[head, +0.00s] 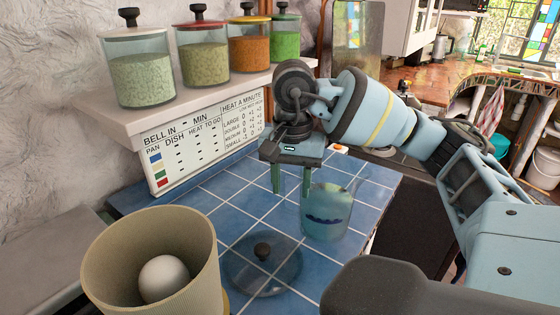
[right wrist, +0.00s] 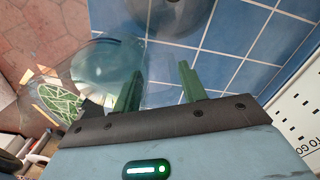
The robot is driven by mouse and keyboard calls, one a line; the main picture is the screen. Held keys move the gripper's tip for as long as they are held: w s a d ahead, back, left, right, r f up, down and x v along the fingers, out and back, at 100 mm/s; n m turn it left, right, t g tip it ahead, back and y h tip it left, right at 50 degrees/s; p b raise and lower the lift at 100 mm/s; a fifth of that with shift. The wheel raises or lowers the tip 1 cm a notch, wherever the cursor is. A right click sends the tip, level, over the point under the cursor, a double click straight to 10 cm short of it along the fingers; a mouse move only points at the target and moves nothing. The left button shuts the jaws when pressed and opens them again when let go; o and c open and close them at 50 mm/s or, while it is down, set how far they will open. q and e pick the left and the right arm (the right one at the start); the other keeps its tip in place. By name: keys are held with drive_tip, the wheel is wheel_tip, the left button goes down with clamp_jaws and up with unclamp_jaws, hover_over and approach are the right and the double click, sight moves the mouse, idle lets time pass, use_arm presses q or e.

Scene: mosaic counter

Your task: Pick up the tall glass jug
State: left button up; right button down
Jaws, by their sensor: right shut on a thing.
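The tall glass jug (head: 327,212) is clear and slightly bluish, upright at the right edge of the blue tiled counter. My right gripper (head: 292,190) points down at the jug's left side, with its fingers a little apart. In the right wrist view the jug (right wrist: 105,62) shows with its round opening, and the two green fingers (right wrist: 158,82) stand on either side of its clear wall. The right gripper is shut on the jug's wall near the rim. I cannot tell whether the jug's base touches the counter. My left gripper is not in view.
A glass lid (head: 262,265) with a dark knob lies left of the jug. A beige ribbed pot (head: 205,250) holding a white ball (head: 165,278) stands front left. Several lidded jars, such as the orange one (head: 250,47), stand on a white shelf (head: 160,115). Tiles behind the lid are clear.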

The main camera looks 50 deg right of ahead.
sight(317, 199)
drive_tip(key=shift+s+a+r, duration=0.1)
drive_tip(key=shift+s+a, duration=0.2)
drive_tip(key=shift+s, duration=0.35)
drive_tip(key=shift+s+a+r, duration=0.1)
drive_tip(key=shift+s+a, duration=0.25)
drive_tip(key=shift+s, duration=0.25)
drive_tip(key=shift+s+a+r, duration=0.1)
drive_tip(key=shift+s+a, duration=0.2)
drive_tip(key=shift+s, duration=0.35)
drive_tip(key=c, duration=1.5)
unclamp_jaws()
drive_tip(key=c, duration=0.7)
